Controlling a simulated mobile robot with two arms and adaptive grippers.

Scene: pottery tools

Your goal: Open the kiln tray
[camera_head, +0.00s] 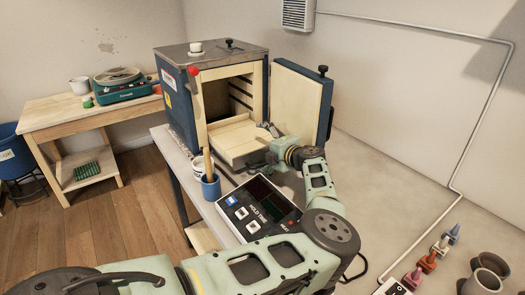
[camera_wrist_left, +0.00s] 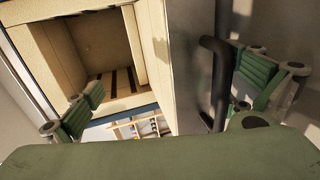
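The blue kiln (camera_head: 178,98) stands on a bench with its door (camera_head: 297,100) swung open to the right. The cream kiln tray (camera_head: 238,138) lies low in the opening, its front end toward my left gripper (camera_head: 266,130). That gripper is at the tray's front right corner, close to the open door. In the left wrist view my left gripper (camera_wrist_left: 175,82) is open, its green fingers wide apart. A dark curved handle (camera_wrist_left: 218,85) on a grey panel (camera_wrist_left: 188,60) shows between the fingers, nearer the right one, with no clear contact. My right gripper is not in view.
A control box (camera_head: 260,207) and a blue tool cup (camera_head: 211,187) stand in front of the kiln. A wooden table (camera_head: 90,115) with a green pottery wheel (camera_head: 122,85) is at left. Glaze bottles (camera_head: 428,262) are at lower right.

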